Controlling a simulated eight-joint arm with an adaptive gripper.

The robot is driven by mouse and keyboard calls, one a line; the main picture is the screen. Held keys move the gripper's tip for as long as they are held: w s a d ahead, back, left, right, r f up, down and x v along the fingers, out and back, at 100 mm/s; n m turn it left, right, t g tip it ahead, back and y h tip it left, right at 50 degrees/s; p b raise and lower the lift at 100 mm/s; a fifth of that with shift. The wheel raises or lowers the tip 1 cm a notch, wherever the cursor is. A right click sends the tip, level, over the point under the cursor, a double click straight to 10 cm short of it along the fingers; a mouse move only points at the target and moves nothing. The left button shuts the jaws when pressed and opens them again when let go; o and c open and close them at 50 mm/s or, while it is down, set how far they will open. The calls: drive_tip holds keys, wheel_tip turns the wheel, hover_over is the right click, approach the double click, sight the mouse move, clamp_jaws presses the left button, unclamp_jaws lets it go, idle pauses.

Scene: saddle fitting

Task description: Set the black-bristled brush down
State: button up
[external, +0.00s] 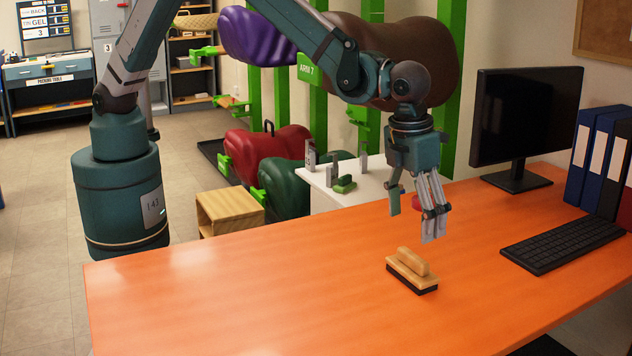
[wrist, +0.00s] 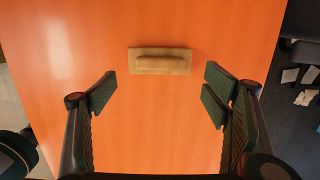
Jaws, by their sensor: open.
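The black-bristled brush (external: 411,271) has a pale wooden back and handle. It rests on the orange table (external: 250,290), bristles down, in the external view. In the wrist view the brush (wrist: 160,61) lies beyond the fingertips, seen from above, with its bristles hidden under the wood. My gripper (external: 418,220) hangs above the table, pointing down, apart from the brush. Its fingers are spread wide with nothing between them, as the wrist view also shows (wrist: 158,97).
A black keyboard (external: 565,243), a monitor (external: 525,120) and blue binders (external: 595,155) stand on the right of the table. A white stand (external: 365,192) with green and grey parts is behind it. The table's left and front are clear.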

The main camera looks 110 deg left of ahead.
drive_tip(key=shift+s+d+r, duration=0.1)
drive_tip(key=shift+d+r, duration=0.05)
drive_tip(key=shift+r, duration=1.15)
drive_tip(key=s+a+r+n+t, duration=0.1)
drive_tip(key=s+a+r+n, duration=0.3)
drive_tip(key=s+r, duration=0.35)
drive_tip(key=s+a+r+n+t+h, duration=0.1)
drive_tip(key=s+a+r+n, duration=0.3)
drive_tip(key=s+r, duration=0.35)
drive_tip(key=s+a+r+n+t, duration=0.1)
drive_tip(key=s+a+r+n, duration=0.4)
drive_tip(key=s+r, duration=0.25)
drive_tip(key=s+a+n+t, duration=0.1)
drive_tip(key=s+n, duration=0.3)
drive_tip(key=s, duration=0.6)
drive_tip(key=s+a+f+n+t, duration=0.1)
drive_tip(key=s+a+n, duration=0.2)
drive_tip(key=s, duration=0.6)
drive_tip(key=s+a+f+n+t, duration=0.1)
drive_tip(key=s+a+n, duration=0.2)
drive_tip(key=s+n, duration=0.3)
drive_tip(key=shift+s+f+n, duration=0.25)
drive_tip(key=shift+s+n, duration=0.15)
drive_tip(key=shift+s, duration=1.9)
